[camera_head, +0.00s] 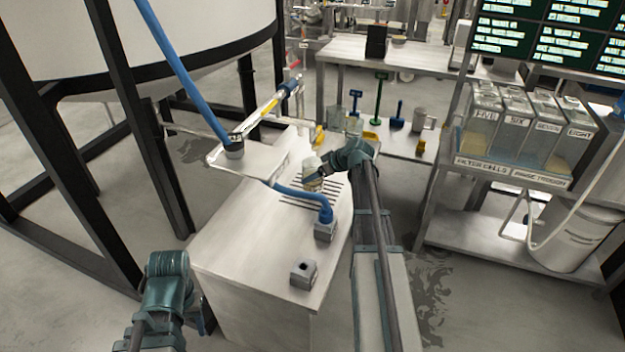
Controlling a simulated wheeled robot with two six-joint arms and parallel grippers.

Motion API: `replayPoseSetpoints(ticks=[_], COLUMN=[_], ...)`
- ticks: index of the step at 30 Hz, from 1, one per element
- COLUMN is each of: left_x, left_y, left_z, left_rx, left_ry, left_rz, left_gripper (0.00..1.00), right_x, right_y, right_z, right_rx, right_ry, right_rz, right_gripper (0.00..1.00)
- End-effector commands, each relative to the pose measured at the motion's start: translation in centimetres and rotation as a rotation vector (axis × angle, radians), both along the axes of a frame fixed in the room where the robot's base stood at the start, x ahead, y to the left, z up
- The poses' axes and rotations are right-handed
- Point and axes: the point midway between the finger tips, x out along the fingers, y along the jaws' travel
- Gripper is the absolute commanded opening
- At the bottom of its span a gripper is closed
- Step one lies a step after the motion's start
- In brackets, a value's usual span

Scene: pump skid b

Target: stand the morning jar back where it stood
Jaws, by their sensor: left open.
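A small jar (311,183) with a pale top and a brownish lower part is at the slotted grille (298,202) on the white cabinet top. Its label is too small to read, so I cannot tell whether it is the morning jar. My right gripper (318,176) is right at the jar, coming from its right side. Whether its fingers are closed on the jar, and whether the jar touches the grille, is unclear. My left gripper (201,315) is low at the left, beside the cabinet's front left side. It is open, apart from the jar and partly hidden by its own arm.
A blue hose (300,193) arches over the cabinet top to a grey block (325,231). Another grey block (303,274) stands nearer. A bench (400,143) with glassware and a mug (419,119) is behind. Labelled clear tanks (510,125) stand right. Black posts (145,130) flank the left.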

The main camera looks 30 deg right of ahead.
Motion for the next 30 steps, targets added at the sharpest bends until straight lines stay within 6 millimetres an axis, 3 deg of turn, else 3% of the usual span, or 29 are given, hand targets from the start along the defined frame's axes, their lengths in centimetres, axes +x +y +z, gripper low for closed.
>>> replayPoseSetpoints(ticks=[10,30], left_x=[0.0,0.0], left_y=[0.0,0.0], left_z=[0.5,3.7], left_rx=[0.0,0.0], left_ry=[0.0,0.0], left_rz=[0.0,0.0], left_gripper=[0.5,0.5], right_x=[0.0,0.0], right_y=[0.0,0.0], right_z=[0.5,3.7], right_rx=[0.0,0.0], right_ry=[-0.001,-0.001], right_rz=[0.0,0.0], right_gripper=[0.12,0.12])
